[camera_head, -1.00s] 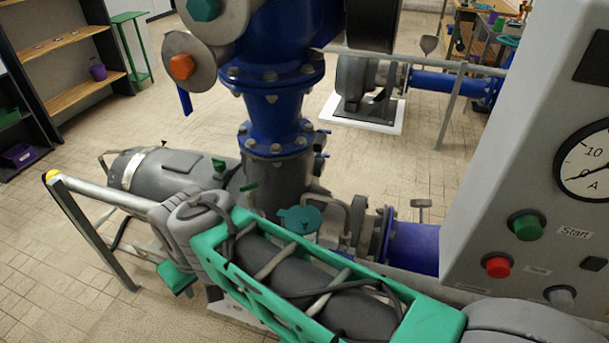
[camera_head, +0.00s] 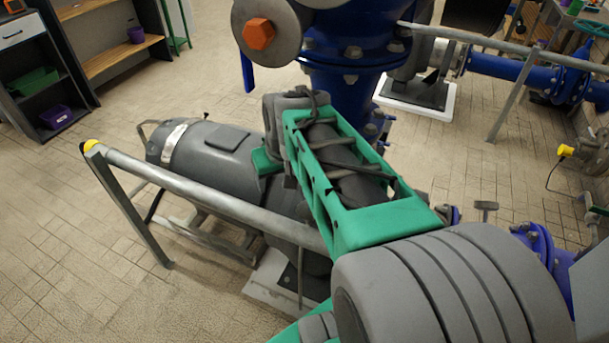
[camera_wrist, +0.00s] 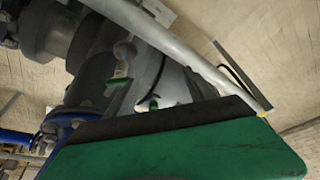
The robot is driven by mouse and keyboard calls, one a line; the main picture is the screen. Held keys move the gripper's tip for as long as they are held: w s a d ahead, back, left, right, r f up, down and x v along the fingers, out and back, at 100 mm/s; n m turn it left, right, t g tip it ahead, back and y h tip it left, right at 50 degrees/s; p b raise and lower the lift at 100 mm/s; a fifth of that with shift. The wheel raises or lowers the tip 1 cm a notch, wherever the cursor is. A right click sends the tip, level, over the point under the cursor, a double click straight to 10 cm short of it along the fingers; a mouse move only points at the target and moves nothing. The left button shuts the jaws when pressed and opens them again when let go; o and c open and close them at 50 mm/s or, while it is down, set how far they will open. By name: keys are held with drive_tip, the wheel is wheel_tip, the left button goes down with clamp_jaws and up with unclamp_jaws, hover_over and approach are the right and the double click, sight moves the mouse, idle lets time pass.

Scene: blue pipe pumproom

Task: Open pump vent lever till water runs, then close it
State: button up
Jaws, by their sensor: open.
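In the wrist view, a small green lever handle (camera_wrist: 116,85) hangs below a round metal fitting on the dark grey pump body (camera_wrist: 98,72). I cannot tell for sure which is the vent lever. No running water shows. My gripper (camera_wrist: 180,135) fills the bottom of the wrist view as a green block with a dark edge, apart from the levers, with nothing seen in it. In the head view, my arm covers the pump and levers; the grey motor (camera_head: 212,145) shows to the left.
A grey handrail (camera_head: 210,192) with a yellow end cap crosses in front of the pump; it also shows in the wrist view (camera_wrist: 180,48). Blue piping (camera_head: 350,75) rises behind my arm. Shelves (camera_head: 115,40) stand at the back left. The tiled floor at left is clear.

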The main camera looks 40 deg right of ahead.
drive_tip(key=o, duration=0.3)
drive_tip(key=w+d+f+m+b, duration=0.1)
drive_tip(key=d+f, duration=0.2)
drive_tip(key=d, duration=0.8)
drive_tip(key=shift+w+d+m+h, duration=0.3)
drive_tip(key=shift+d+h, duration=0.05)
drive_tip(key=shift+h, duration=0.05)
drive_tip(key=x, duration=0.6)
drive_tip(key=shift+w+f, duration=0.3)
drive_tip(key=shift+w, duration=0.05)
drive_tip(key=shift+c, duration=0.3)
drive_tip(key=c, duration=1.3)
